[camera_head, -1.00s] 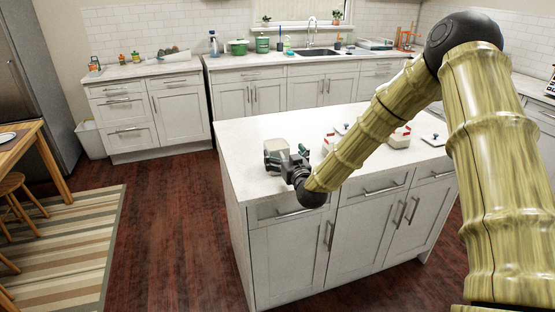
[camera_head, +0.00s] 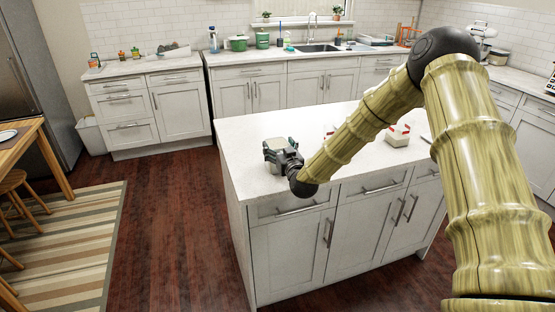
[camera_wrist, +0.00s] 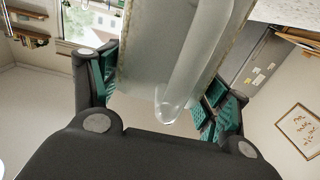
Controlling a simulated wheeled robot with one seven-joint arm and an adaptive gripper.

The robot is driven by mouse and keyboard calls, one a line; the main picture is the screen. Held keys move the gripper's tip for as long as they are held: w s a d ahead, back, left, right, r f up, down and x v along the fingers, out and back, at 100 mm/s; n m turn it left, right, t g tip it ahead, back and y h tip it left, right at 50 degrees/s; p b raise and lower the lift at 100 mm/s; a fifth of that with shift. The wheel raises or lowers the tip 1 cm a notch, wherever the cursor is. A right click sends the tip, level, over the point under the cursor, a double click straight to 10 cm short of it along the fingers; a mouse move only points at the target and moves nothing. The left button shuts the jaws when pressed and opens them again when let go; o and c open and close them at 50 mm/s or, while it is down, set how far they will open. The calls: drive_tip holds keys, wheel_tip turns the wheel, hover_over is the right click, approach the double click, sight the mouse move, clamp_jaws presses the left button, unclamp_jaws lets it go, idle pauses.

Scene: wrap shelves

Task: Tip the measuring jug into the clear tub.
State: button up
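The measuring jug (camera_wrist: 139,55) fills the upper middle of the wrist view, pale and translucent, with its long handle (camera_wrist: 193,55) facing my gripper. My gripper (camera_wrist: 160,98) is open, with one teal-padded finger on each side of the handle and gaps beside the handle. Whether the pads touch the jug's body is hard to tell. In the head view my gripper (camera_head: 284,158) is low over the island's left end and hides most of the jug. I cannot pick out the clear tub with certainty.
A pale box-like container with red parts (camera_head: 397,138) stands on the white island top (camera_head: 262,126), right of my forearm. A small red-and-white thing (camera_head: 329,129) is partly hidden behind my forearm. The island's back left is clear.

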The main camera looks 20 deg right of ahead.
drive_tip(key=c, duration=1)
drive_tip(key=shift+r, duration=0.15)
